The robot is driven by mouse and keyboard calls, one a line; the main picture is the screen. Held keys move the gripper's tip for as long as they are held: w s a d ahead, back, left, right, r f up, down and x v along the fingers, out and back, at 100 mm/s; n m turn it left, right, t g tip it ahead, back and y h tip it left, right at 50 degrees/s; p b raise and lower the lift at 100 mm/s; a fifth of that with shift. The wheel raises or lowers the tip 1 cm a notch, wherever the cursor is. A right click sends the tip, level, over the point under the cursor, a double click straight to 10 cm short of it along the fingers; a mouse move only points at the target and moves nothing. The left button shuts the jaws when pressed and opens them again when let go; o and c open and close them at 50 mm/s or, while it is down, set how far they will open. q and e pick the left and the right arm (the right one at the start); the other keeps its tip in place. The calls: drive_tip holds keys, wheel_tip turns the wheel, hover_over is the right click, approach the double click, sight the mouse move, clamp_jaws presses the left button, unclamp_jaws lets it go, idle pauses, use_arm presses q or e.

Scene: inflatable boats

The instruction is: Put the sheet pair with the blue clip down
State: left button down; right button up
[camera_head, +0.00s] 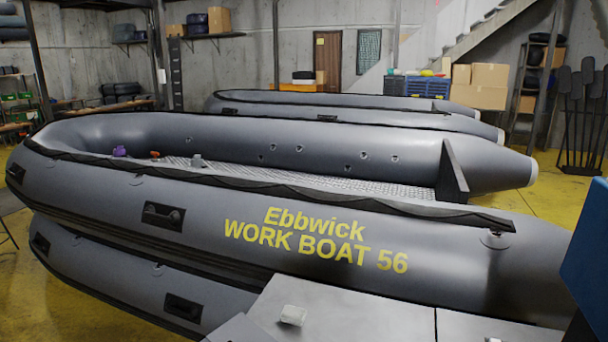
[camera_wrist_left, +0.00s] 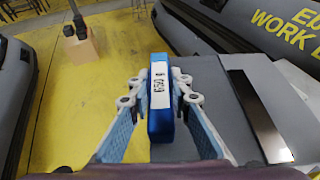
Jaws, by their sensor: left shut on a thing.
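In the left wrist view my left gripper (camera_wrist_left: 157,98) is shut on a blue block-like clip (camera_wrist_left: 161,124) with a white label (camera_wrist_left: 159,86) bearing dark characters. The two pale blue fingers press on its left and right sides. A flat grey surface (camera_wrist_left: 212,112) shows behind and to the right of the clip. I cannot tell whether it is the clip's sheet pair, and no separate sheet edges are clear. Neither gripper shows in the head view.
A grey inflatable boat (camera_head: 130,185) marked "Ebbwick Work Boat 56" lies across the head view, with another hull beneath. A grey flat top (camera_head: 370,310) bears a small white piece (camera_head: 292,315) in front. A dark blue panel (camera_head: 590,245) stands at right.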

use_arm(q)
drive_tip(key=m+t+h, duration=0.2)
drive_tip(key=shift+w+a+r+m, duration=0.1)
drive_tip(key=shift+w+a+m, duration=0.05)
drive_tip(key=shift+a+m, duration=0.15)
drive_tip(key=shift+s+d+m+t+h, duration=0.1)
drive_tip(key=shift+d+m+t+h, duration=0.15)
drive_tip(key=shift+m+h, duration=0.2)
drive_tip(key=shift+s+d+m+t+h, duration=0.1)
drive_tip(key=shift+m+t+h, duration=0.15)
drive_tip(key=shift+m+h, duration=0.15)
drive_tip(key=shift+w+d, duration=0.1)
